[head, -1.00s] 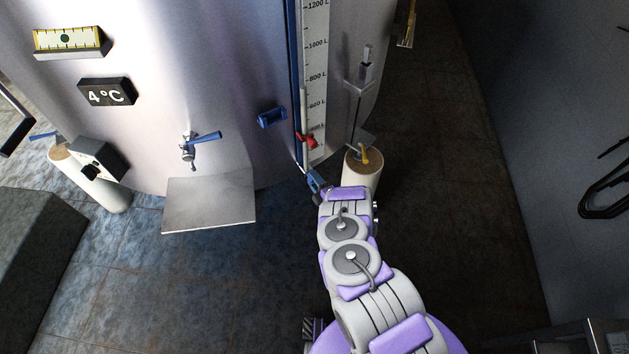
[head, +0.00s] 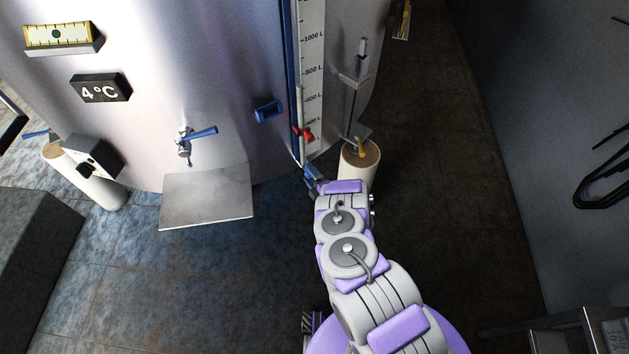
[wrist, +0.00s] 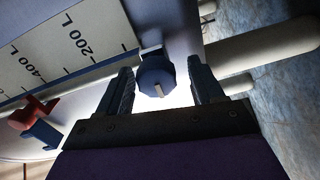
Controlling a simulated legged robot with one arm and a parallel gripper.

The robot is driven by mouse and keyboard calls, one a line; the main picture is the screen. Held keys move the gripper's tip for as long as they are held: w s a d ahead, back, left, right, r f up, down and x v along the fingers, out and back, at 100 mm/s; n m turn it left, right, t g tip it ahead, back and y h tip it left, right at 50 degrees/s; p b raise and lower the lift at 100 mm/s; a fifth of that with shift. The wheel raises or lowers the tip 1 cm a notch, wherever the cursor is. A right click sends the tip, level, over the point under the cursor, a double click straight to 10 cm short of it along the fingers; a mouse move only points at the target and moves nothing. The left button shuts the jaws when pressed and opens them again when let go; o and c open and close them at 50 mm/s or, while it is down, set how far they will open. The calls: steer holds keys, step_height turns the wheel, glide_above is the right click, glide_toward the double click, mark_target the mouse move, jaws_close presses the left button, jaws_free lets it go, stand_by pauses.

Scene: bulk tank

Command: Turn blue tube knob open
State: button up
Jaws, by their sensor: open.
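The blue knob (wrist: 157,75), with a pale mark on its face, sits at the lower end of the scale in the wrist view. My gripper (wrist: 163,83) is open, with one dark finger on each side of the knob. Gaps show between the knob and both fingers, so I see no grip on it. In the head view my gripper (head: 311,177) is low at the tank's front, below the blue vertical strip (head: 295,80). I cannot clearly tell the knob from the gripper there.
A white litre scale (head: 313,75) with a red clip (head: 303,134) runs up the tank (head: 220,60). A blue bracket (head: 268,110), a blue-handled tap (head: 185,142) and a metal shelf (head: 207,197) are to the left. A pale tank leg (head: 358,175) stands right beside my gripper.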

steer(key=v, duration=1.7)
steer(key=shift+f, duration=0.1)
